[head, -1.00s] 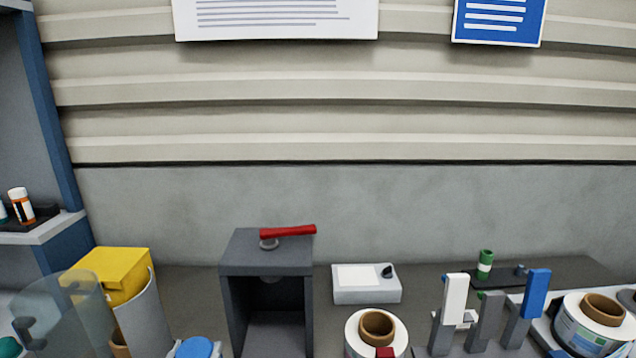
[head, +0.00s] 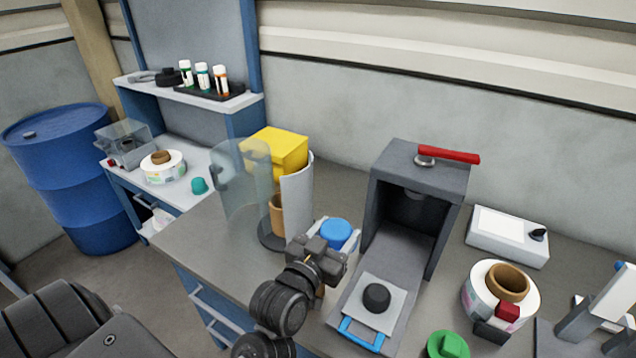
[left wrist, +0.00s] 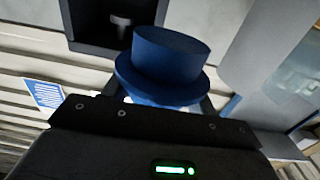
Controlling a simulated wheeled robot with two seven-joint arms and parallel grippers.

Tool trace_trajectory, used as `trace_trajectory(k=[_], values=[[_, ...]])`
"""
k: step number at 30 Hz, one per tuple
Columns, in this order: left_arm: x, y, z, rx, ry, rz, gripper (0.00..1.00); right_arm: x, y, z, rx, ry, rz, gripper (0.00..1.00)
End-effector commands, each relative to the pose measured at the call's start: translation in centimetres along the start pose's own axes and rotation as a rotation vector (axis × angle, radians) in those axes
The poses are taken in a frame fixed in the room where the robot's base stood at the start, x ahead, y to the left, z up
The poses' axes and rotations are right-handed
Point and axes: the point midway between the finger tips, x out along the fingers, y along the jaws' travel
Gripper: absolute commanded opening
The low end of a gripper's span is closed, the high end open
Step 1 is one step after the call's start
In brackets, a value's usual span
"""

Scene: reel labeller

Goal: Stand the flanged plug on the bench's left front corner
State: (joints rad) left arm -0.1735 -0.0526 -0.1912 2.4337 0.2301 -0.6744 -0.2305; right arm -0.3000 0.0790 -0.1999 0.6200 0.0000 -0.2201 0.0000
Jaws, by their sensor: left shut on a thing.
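The blue flanged plug (head: 335,232) is held in my left gripper (head: 328,246), which hangs over the bench (head: 205,238) between the clear cylinder and the dark box. In the left wrist view the plug (left wrist: 170,58) fills the upper middle, with its wide flange towards the gripper and its narrower body away from it. My left gripper is shut on it; the fingers are mostly hidden. The bench's left front corner (head: 160,240) is bare grey top, to the left of the gripper. My right gripper is not in view.
A clear curved guard (head: 243,178) and yellow box (head: 277,150) stand behind the corner. The dark labeller box (head: 385,205) with a red lever (head: 448,156) is to the right. A green flanged piece (head: 447,345) and a tape reel (head: 478,290) are further right.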

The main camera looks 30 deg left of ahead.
Motion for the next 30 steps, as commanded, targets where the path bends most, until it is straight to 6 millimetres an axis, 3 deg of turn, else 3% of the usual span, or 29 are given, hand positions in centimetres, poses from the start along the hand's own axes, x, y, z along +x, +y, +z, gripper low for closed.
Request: trace_trajectory(k=[4,8,15,21,25,30], values=[[1.3,-1.2,-2.8,-0.001,0.01,-0.021,0.33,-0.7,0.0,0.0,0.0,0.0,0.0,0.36],[4.3,-4.8,-4.2,0.003,0.005,-0.09,0.33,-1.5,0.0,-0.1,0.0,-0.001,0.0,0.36],[10.0,-14.9,-5.3,0.002,0.001,-0.271,0.33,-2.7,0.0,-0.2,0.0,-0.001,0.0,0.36],[12.1,-21.4,-3.9,-0.001,-0.002,-0.382,0.33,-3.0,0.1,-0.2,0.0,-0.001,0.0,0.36],[12.4,-23.3,-2.4,0.0,-0.001,-0.411,0.33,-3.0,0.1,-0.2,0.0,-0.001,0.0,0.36],[12.6,-23.6,-1.5,0.0,0.002,-0.415,0.33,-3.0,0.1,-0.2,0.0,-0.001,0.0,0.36]])
